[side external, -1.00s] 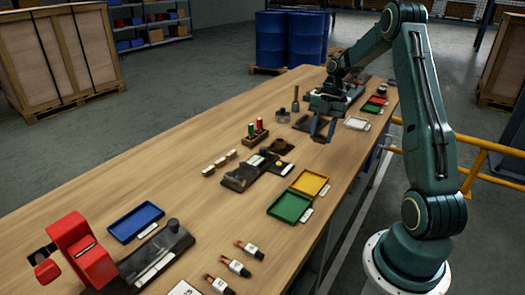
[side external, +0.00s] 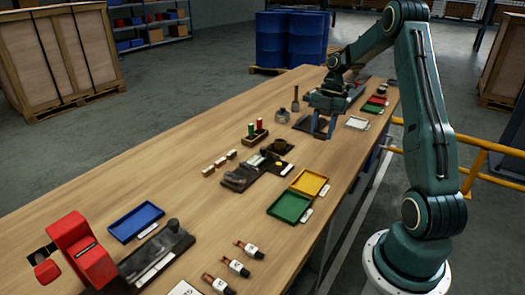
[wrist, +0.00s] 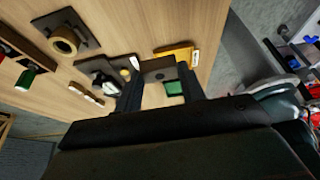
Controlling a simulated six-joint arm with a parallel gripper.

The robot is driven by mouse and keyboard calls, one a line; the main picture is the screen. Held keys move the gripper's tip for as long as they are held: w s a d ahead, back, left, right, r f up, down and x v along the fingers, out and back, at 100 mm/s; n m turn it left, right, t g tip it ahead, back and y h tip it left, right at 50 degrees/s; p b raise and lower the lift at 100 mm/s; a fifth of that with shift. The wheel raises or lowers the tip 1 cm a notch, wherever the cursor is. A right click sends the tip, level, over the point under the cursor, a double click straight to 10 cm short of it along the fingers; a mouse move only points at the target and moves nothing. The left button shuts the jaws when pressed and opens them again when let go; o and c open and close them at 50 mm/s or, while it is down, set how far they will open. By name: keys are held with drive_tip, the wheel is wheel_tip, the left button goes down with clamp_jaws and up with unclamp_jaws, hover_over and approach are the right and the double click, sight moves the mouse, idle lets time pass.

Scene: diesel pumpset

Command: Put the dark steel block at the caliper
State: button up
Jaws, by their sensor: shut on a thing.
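My gripper (side external: 323,128) is over the far half of the bench, above a dark pad, with its fingers pointing down. In the wrist view my gripper (wrist: 160,80) has a dark grey piece (wrist: 160,72) between its two fingers. It appears to be the dark steel block, held clear of the bench; its far parts are hidden by the fingers. I cannot identify the caliper with certainty. A dark fixture (side external: 240,178) with small parts on it lies mid-bench, nearer the side camera than my gripper.
Yellow (side external: 309,182) and green (side external: 289,206) trays lie along the bench's right edge. A rack with red and green cylinders (side external: 257,136) stands mid-bench. A blue tray (side external: 136,222) and a red machine (side external: 82,252) are at the near end. Bare wood lies along the left side.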

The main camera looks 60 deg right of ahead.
drive_tip(key=shift+w, duration=0.1)
drive_tip(key=w+a, duration=0.8)
hover_over(244, 175)
drive_tip(key=shift+f, duration=0.4)
drive_tip(key=shift+f, duration=0.2)
drive_tip(key=shift+f, duration=3.4)
drive_tip(key=shift+f, duration=0.4)
drive_tip(key=o, duration=1.2)
drive_tip(key=shift+c, duration=0.2)
